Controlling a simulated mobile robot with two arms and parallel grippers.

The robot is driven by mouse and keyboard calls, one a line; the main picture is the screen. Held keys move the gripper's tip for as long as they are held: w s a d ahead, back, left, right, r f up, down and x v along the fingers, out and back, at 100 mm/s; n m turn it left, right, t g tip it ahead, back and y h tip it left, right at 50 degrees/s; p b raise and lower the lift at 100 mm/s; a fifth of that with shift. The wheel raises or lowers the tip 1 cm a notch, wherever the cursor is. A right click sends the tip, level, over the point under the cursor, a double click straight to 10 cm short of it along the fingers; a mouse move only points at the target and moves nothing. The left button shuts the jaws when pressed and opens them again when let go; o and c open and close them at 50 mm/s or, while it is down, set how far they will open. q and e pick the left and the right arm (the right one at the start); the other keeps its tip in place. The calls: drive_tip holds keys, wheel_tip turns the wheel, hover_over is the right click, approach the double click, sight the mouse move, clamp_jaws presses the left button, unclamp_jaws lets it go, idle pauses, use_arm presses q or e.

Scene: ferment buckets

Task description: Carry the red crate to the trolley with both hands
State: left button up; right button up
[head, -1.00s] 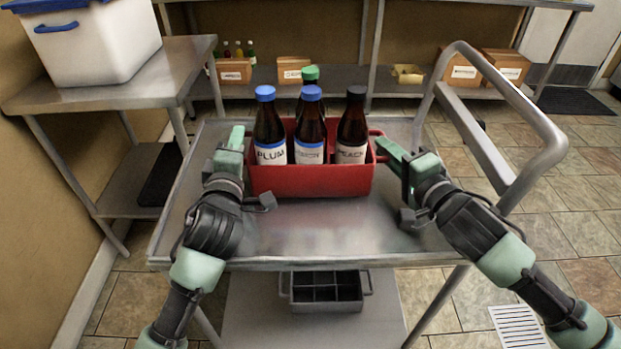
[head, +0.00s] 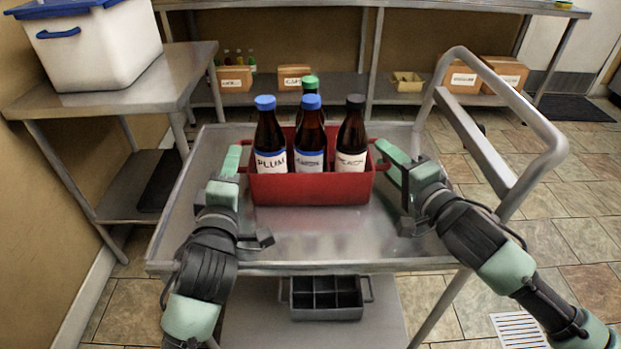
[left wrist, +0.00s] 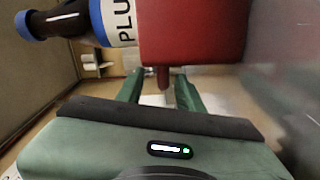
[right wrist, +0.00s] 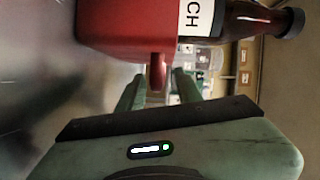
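The red crate (head: 310,190) stands on the top deck of the metal trolley (head: 310,245). It holds several dark bottles, with blue, green and black caps; one label reads PLUM (head: 271,160). My left gripper (head: 233,160) is at the crate's left end. In the left wrist view the crate's handle (left wrist: 163,78) shows between the tips of its two spread fingers, with gaps beside it. My right gripper (head: 388,155) is at the right end. In the right wrist view the other handle (right wrist: 157,72) likewise sits between spread fingers.
A dark divided caddy (head: 327,298) sits on the trolley's lower shelf. The trolley's push handle (head: 510,120) rises at the right. A side table (head: 150,90) with a white, blue-lidded tub (head: 95,50) stands at the left. Shelving with cardboard boxes (head: 235,78) is behind.

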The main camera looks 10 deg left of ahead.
use_arm(q)
drive_tip(key=shift+s+d, duration=0.1)
drive_tip(key=shift+s, duration=0.85)
use_arm(e)
drive_tip(key=shift+s+d, duration=0.15)
drive_tip(key=shift+s, duration=0.2)
drive_tip(key=v, duration=1.1)
drive_tip(key=shift+s, duration=0.1)
drive_tip(key=shift+r, duration=0.1)
